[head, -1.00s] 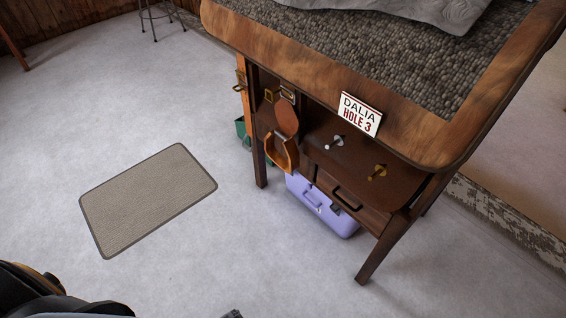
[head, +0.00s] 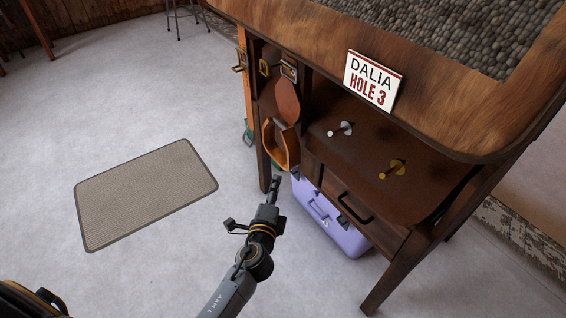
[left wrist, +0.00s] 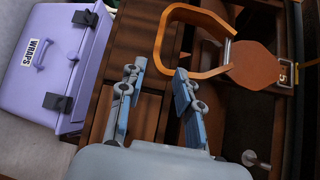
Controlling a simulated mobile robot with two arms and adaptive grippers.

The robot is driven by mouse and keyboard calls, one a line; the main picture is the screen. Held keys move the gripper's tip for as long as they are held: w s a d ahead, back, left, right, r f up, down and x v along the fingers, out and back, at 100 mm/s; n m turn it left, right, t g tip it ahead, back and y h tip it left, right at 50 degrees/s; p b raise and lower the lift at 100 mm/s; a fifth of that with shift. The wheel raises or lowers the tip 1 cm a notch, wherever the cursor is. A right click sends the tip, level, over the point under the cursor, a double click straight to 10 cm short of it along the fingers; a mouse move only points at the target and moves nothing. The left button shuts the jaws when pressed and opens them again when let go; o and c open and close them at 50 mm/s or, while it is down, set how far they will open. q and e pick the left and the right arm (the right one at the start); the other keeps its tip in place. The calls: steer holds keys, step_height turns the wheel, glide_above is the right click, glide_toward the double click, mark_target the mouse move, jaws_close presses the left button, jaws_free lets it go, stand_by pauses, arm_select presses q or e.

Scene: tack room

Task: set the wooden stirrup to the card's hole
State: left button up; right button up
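The wooden stirrup (head: 270,139) hangs by its brown leather (head: 287,100) on the left of the bench front. In the left wrist view the stirrup (left wrist: 163,45) lies beyond the fingertips, its leather to the right, near a small plate reading 5 (left wrist: 283,72). My left gripper (head: 275,185) is just below the stirrup in the head view. In the left wrist view it (left wrist: 160,68) is open, with nothing between its fingers. My right gripper is not in view.
A silver peg (head: 342,130) and a brass peg (head: 393,170) stick out of the bench front. A drawer with a black handle (head: 354,208) sits below. A lilac box (head: 325,218) is underneath. A mat (head: 145,190) lies on open floor at left.

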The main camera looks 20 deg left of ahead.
arm_select(q)
glide_toward(282, 158)
steer(key=w, duration=0.5)
steer(key=w+f+b, duration=0.1)
steer(key=w, duration=0.1)
steer(key=w+a+f+b, duration=0.1)
steer(key=w, duration=0.2)
steer(key=shift+f, duration=0.1)
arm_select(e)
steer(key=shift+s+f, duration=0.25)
arm_select(q)
jaws_close()
